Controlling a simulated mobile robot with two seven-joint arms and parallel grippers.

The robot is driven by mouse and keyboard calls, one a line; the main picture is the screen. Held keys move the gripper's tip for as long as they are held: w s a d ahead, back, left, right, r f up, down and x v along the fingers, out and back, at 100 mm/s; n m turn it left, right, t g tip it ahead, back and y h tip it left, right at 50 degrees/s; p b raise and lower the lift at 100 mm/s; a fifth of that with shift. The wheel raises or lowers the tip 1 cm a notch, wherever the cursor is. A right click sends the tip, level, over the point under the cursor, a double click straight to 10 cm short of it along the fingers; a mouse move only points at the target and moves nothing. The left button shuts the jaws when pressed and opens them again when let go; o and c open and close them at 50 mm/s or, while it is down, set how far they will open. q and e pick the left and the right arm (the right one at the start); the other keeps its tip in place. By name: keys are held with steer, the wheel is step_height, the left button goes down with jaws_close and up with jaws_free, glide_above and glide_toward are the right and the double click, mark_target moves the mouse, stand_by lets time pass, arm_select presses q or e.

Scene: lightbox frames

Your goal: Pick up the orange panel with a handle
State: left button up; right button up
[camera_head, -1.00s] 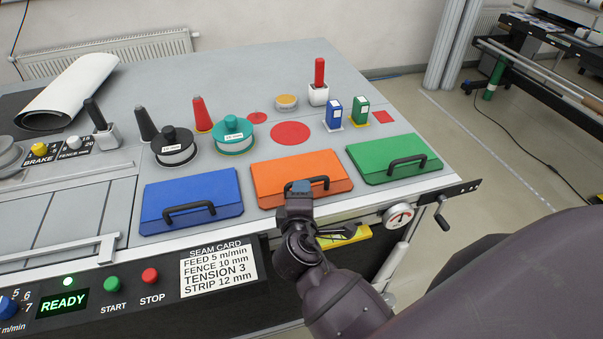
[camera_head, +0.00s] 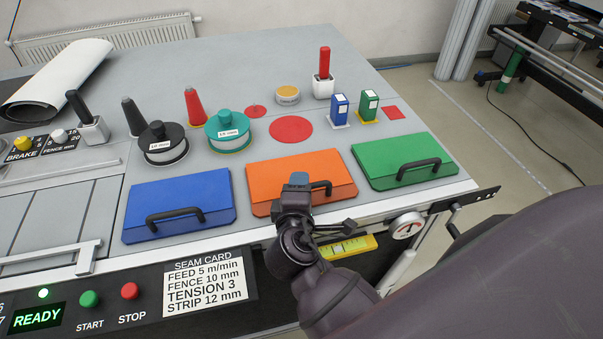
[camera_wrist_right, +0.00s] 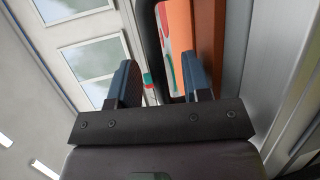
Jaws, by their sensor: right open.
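The orange panel (camera_head: 280,173) lies on the table between the blue panel (camera_head: 180,196) and the green panel (camera_head: 403,155). Its black handle (camera_head: 327,186) is partly hidden by my right gripper (camera_head: 298,181), which is at the panel's front edge. In the right wrist view, my right gripper (camera_wrist_right: 160,82) is open, with its two dark fingers apart. The orange panel (camera_wrist_right: 181,30) shows there beyond the right finger. A dark upright shape, perhaps the handle, shows between the fingers; I cannot tell whether they touch it. My left gripper is not in view.
Black and teal spools (camera_head: 228,131) stand behind the panels, with cones, blue and green boxes (camera_head: 340,110), and a red-handled lever (camera_head: 324,75). A dial gauge (camera_head: 407,226) and a yellow level (camera_head: 347,246) are at the front edge.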

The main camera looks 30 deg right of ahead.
steer(key=shift+w+d+f, duration=0.1)
steer(key=shift+w+d, duration=0.15)
steer(key=shift+w, duration=0.05)
steer(key=shift+s+a, duration=0.1)
steer(key=shift+c, duration=0.3)
steer(key=c, duration=0.7)
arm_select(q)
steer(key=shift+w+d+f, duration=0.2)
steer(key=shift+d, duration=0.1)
arm_select(e)
jaws_close()
